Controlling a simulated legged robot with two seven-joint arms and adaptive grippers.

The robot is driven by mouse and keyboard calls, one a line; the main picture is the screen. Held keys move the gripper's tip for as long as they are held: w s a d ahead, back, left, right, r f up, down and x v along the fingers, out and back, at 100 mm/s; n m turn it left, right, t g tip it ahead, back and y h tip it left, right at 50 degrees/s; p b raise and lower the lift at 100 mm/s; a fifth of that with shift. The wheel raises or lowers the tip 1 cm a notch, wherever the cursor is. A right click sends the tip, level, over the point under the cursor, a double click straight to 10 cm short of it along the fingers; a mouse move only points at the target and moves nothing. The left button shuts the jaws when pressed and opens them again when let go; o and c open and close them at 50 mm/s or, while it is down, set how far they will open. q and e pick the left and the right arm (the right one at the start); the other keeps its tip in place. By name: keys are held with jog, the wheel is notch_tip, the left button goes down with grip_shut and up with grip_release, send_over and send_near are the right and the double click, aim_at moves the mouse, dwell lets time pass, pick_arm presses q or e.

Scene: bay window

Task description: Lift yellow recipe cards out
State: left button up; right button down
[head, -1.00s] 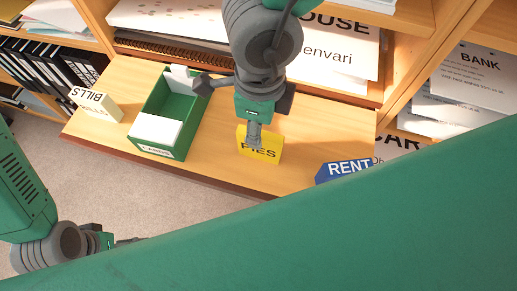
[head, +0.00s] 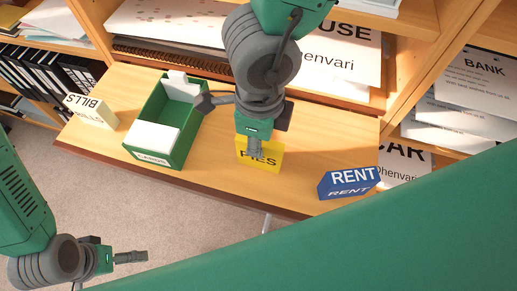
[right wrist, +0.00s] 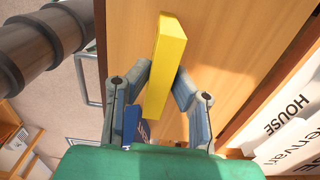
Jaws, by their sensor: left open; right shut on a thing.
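The yellow recipe cards (head: 260,161) form a block lettered "PIES" by the front edge of the wooden shelf top. My right gripper (head: 255,149) comes down on them from above and is shut on them. In the right wrist view the yellow block (right wrist: 166,60) stands between the two fingers. I cannot tell whether its underside touches the wood. The green box (head: 184,145) sits to the left with white cards (head: 152,138) in it. My left gripper (head: 132,257) is open and empty at the lower left, over the carpet.
A white "BILLS" block (head: 91,111) stands left of the box and a blue "RENT" block (head: 349,183) stands right of the yellow cards. Large papers (head: 340,60) and shelf uprights are behind. The wood between yellow and blue blocks is clear.

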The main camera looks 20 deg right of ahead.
jog(key=shift+r+p, duration=0.85)
jog(key=shift+p, duration=0.05)
jog(key=shift+r+p, duration=1.65)
jog(key=shift+p, duration=0.25)
